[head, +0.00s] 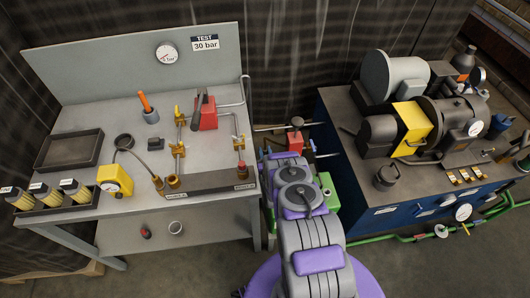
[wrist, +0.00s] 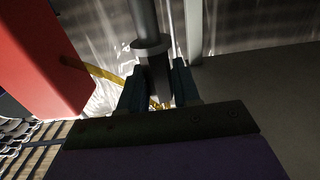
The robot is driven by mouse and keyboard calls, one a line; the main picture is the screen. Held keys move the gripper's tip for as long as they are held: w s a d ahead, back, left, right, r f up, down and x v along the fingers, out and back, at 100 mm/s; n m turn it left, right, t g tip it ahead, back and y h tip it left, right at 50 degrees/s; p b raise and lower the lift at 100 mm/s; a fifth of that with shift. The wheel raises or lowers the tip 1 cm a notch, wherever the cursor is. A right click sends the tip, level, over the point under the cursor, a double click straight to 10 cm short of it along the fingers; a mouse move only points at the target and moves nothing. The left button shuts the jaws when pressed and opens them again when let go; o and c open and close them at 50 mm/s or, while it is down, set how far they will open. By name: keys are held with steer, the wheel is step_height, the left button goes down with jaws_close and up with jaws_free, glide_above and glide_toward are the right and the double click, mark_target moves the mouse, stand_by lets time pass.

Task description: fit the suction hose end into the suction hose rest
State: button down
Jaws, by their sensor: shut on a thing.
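In the wrist view my gripper (wrist: 156,80) has its two dark blue fingers on either side of a grey tube-like part with a wider collar (wrist: 152,47), which I take to be the suction hose end. The collar sits just above the fingertips, and the grey tube runs up out of the picture. In the head view my gripper (head: 290,146) is at the far end of my purple and grey arm, between the workbench and the blue cabinet. The held part is not clear there. I cannot make out the suction hose rest in either view.
A red block (wrist: 45,50) is close on the left in the wrist view, with a yellow strip (wrist: 100,72) beside it. The grey workbench (head: 210,65) stands left and the blue cabinet (head: 375,222) with machines stands right.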

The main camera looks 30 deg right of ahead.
steer(key=shift+f+b, duration=0.8)
steer(key=shift+f, duration=0.1)
steer(key=c, duration=0.7)
jaws_free()
steer(key=shift+c, duration=0.2)
